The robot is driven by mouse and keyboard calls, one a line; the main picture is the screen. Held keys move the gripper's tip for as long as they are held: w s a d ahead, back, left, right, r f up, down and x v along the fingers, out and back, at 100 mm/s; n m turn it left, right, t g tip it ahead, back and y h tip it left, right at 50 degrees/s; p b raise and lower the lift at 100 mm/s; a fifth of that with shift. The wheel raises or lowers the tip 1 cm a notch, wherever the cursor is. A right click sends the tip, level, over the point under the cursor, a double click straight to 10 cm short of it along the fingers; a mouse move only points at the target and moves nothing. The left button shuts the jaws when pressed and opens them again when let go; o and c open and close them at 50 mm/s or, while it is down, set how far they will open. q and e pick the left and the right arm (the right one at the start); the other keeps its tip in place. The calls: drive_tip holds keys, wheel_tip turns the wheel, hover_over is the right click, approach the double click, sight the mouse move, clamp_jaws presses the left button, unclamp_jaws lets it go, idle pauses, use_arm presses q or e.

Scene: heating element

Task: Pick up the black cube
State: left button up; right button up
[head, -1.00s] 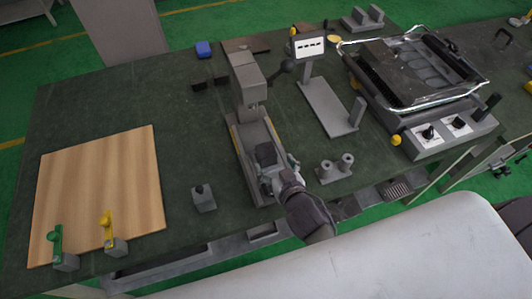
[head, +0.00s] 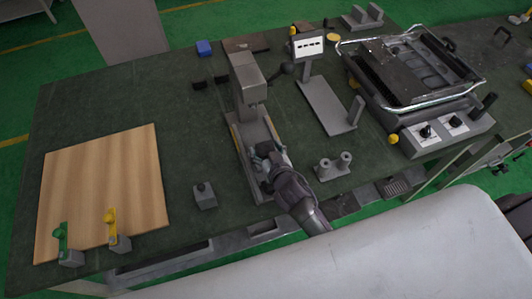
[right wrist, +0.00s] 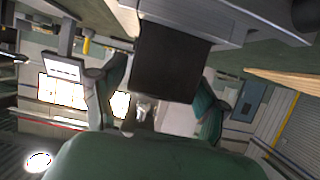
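The black cube (right wrist: 170,62) shows as a dark block at the top middle of the right wrist view, beside a grey metal part. My right gripper (right wrist: 160,95) has its two green-grey fingers spread, one towards each side of the cube. I cannot see firm contact between fingers and cube. In the head view my right gripper (head: 267,153) is over the bed of the grey press and mostly hides the cube. My left gripper is out of view.
The grey press (head: 246,80) rises just behind my right gripper. A small grey block (head: 204,196) stands to its left, and a grey part with two cylinders (head: 333,167) to its right. A wooden board (head: 105,190) lies at the left.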

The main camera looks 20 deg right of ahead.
clamp_jaws()
drive_tip(key=shift+r, duration=0.1)
